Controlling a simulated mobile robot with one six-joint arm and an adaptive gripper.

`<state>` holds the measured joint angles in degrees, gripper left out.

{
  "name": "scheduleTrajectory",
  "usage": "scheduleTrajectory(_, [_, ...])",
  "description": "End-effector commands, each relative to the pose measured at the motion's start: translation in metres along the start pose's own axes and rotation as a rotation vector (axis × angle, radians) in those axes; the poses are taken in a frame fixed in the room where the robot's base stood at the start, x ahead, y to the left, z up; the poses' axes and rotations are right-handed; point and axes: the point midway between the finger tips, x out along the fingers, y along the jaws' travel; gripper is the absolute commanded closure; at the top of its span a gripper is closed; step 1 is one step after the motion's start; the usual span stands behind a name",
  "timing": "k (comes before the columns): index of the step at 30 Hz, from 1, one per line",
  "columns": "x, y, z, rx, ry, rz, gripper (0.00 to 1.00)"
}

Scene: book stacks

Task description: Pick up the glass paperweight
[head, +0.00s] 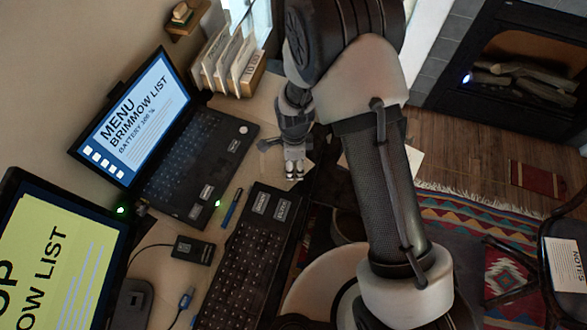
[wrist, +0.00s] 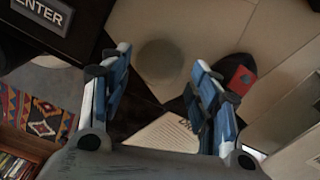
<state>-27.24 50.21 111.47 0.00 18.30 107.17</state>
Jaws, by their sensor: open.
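A round, greyish, see-through shape (wrist: 160,62) lies on the light desktop in the wrist view; it looks like the glass paperweight. My gripper (wrist: 160,58) is open, with one blue-padded finger to the left of this shape and the other to the right. No contact shows, and I cannot tell the height between them. In the head view my gripper (head: 293,172) hangs over the desk beside the keyboard's upper end. I cannot make out the paperweight there; my arm and gripper cover part of that area.
A dark object with a red patch (wrist: 238,77) lies right of my right finger. A printed sheet (wrist: 165,132) shows below, between the fingers. The black keyboard (head: 245,265), laptop (head: 200,150) and file rack (head: 228,62) crowd the desk. A rug (head: 480,235) lies on the floor.

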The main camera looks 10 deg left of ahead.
Motion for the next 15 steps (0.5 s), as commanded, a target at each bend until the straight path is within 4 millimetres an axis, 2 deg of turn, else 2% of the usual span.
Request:
scheduleTrajectory(1, [0.012,0.001,0.000,0.000,0.001,0.003,0.44])
scheduleTrajectory(4, [0.022,0.001,0.000,0.000,0.001,0.002,0.44])
scheduleTrajectory(11, [0.022,0.000,0.000,0.001,0.000,0.000,0.44])
scheduleTrajectory(15, [0.022,0.000,0.000,0.001,0.000,0.000,0.53])
